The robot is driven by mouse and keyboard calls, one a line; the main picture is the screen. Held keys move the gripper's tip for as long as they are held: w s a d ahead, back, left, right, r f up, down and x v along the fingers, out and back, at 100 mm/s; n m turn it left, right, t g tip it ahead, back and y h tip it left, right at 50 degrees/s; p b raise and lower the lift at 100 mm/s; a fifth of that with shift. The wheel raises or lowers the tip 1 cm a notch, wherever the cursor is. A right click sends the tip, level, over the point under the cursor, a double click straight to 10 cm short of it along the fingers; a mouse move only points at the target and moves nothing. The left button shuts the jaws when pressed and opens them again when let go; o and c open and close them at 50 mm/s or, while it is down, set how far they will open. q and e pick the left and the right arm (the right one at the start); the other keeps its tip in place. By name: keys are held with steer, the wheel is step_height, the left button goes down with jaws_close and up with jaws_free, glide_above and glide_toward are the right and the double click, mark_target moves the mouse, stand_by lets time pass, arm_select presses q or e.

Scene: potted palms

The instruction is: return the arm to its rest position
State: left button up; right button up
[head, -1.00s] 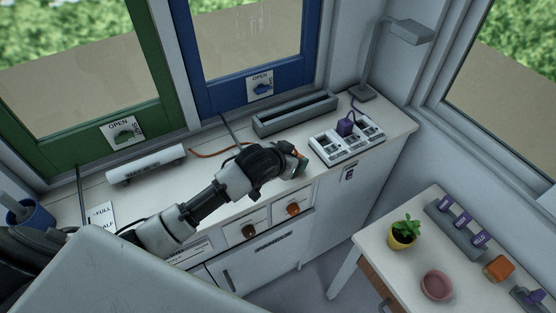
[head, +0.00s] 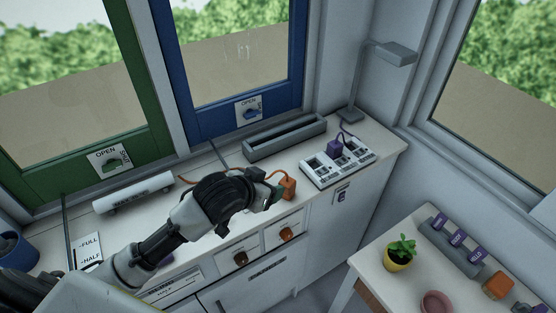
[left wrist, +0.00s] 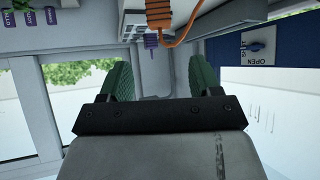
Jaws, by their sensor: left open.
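My left gripper (head: 274,196) is over the long white counter in the head view, its tips close to an orange plug (head: 288,187). In the left wrist view its two green fingers (left wrist: 160,80) are spread wide with nothing between them. The orange plug (left wrist: 159,13) shows there beyond the fingers, apart from them, with its orange cable (left wrist: 184,30) trailing off. In the head view the gripper's dark wrist hides part of the cable and counter. My right gripper is in neither view.
A white socket strip (head: 338,163) holds a purple plug (head: 334,148). A grey trough (head: 285,138), a lamp (head: 352,112) and a white cylinder (head: 133,192) stand along the back. A side table (head: 372,272) bears a potted plant (head: 400,252) and a pink bowl (head: 436,303).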

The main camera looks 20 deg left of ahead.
arm_select(q)
steer(key=shift+f, duration=0.1)
steer(key=s+a+f+n+g+y, duration=0.1)
steer(key=s+f+g, duration=0.3)
steer(key=s, duration=0.8)
steer(key=s+f+g+y, duration=0.25)
steer(key=s+f, duration=0.25)
steer(key=s, duration=0.7)
step_height(320, 180, down, 30)
steer(key=s+g+b, duration=0.1)
steer(key=g+b, duration=0.1)
steer(key=b, duration=0.1)
steer(key=s+a+f+b, duration=0.3)
steer(key=s+f, duration=1.2)
steer(key=f, duration=0.2)
steer(key=shift+s+f+g+h, duration=0.3)
steer(key=shift+s+g+h, duration=0.05)
steer(key=shift+s, duration=0.05)
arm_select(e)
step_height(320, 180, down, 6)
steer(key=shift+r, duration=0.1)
arm_select(q)
steer(key=shift+c, duration=0.4)
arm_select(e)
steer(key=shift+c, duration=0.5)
